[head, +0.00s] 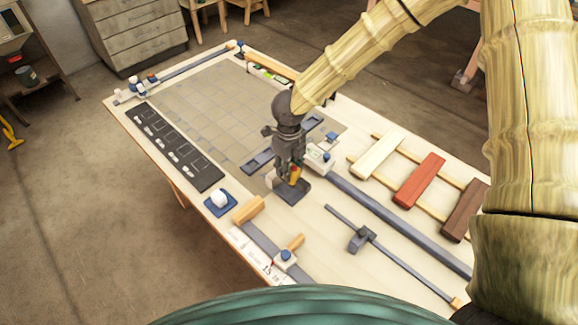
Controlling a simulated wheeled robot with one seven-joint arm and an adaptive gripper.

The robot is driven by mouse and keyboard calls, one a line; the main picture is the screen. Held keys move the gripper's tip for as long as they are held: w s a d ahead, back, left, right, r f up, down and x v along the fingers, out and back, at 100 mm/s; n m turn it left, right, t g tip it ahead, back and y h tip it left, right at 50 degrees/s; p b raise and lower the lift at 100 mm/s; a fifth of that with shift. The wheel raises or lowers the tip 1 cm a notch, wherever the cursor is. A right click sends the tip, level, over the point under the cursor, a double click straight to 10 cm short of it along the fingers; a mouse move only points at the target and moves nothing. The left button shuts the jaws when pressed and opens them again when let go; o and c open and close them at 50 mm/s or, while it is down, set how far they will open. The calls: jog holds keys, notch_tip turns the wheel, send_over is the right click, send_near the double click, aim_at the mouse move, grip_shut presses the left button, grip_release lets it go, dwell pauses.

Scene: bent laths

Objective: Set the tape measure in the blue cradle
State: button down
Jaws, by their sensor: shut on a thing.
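My gripper (287,180) points down over a dark grey pad (293,195) near the middle of the table's front part. It is shut on a small yellow-orange thing (295,174), which looks like the tape measure; the fingers hide much of it. I cannot tell whether it touches the pad below. A blue square base, which looks like the blue cradle (211,209), lies to the left of my gripper near the table's front left edge. A white rounded thing (219,198) shows on its middle; I cannot tell whether it is part of the cradle.
A dark panel (175,148) lies along the left edge. A wooden-handled tool (249,210) and a ruler strip (255,262) are in front. A long grey rail (400,225), a bar clamp (361,238) and coloured wood blocks (419,180) lie to the right. The tiled mat (205,105) is mostly clear.

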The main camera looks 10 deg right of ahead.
jog(key=shift+s+f, duration=0.15)
jog(key=shift+f, duration=0.25)
jog(key=shift+w+f+b, duration=0.25)
jog(key=shift+f+b, duration=0.8)
jog(key=shift+b, duration=0.05)
jog(key=shift+s+f+b, duration=0.15)
jog(key=shift+f+b, duration=0.55)
jog(key=shift+b, duration=0.1)
jog(key=shift+f+b, duration=0.4)
jog(key=shift+f, duration=0.6)
jog(key=c, duration=0.9)
grip_release()
